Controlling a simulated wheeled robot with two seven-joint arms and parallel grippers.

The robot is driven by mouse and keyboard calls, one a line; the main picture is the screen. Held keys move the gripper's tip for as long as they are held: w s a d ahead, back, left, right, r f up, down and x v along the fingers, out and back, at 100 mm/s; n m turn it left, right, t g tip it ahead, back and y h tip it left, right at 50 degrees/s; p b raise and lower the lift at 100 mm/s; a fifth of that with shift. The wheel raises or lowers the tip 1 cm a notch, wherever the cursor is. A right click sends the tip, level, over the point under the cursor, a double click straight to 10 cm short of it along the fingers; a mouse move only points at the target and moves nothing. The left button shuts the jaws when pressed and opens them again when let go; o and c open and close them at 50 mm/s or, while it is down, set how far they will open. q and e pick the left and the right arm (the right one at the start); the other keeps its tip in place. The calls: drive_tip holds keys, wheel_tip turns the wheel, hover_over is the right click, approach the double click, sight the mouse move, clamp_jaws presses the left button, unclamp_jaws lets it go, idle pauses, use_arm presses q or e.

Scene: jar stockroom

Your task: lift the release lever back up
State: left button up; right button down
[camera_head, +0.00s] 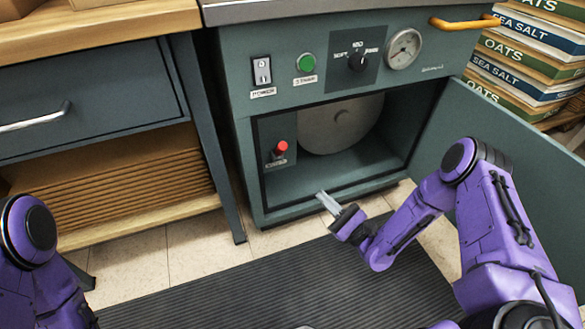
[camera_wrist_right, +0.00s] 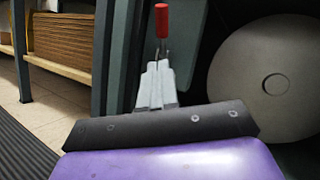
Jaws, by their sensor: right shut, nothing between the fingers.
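The release lever (camera_head: 281,147) has a red knob and sits on a small dark panel inside the open lower bay of the green machine (camera_head: 245,135). Its red knob also shows in the right wrist view (camera_wrist_right: 162,20), just beyond the fingertips. I cannot tell whether the lever is up or down. My right gripper (camera_head: 322,197) is shut and empty, low in front of the bay's opening, below and right of the lever and apart from it. Its closed fingers also show in the right wrist view (camera_wrist_right: 157,78). My left gripper is out of view.
The machine's door (camera_head: 480,135) stands open at the right, behind my right arm. A pale round disc (camera_head: 340,122) fills the back of the bay. A wooden-topped bench (camera_head: 90,30) stands left. A dark ribbed mat (camera_head: 250,285) covers the floor.

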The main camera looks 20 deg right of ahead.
sight(280, 153)
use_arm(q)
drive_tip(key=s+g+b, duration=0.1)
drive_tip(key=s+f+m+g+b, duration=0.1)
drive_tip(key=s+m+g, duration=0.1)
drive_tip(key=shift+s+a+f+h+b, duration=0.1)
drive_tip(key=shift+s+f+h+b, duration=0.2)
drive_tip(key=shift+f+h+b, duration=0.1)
use_arm(e)
drive_tip(key=w+a+r+y, duration=0.1)
drive_tip(key=w+a+r, duration=0.4)
drive_tip(key=w, duration=0.5)
wheel_tip(280, 153, up, 2)
drive_tip(key=shift+a+r+m+y, duration=0.2)
drive_tip(key=shift+a+m+y, duration=0.1)
drive_tip(key=shift+a, duration=0.1)
drive_tip(key=shift+w, duration=0.1)
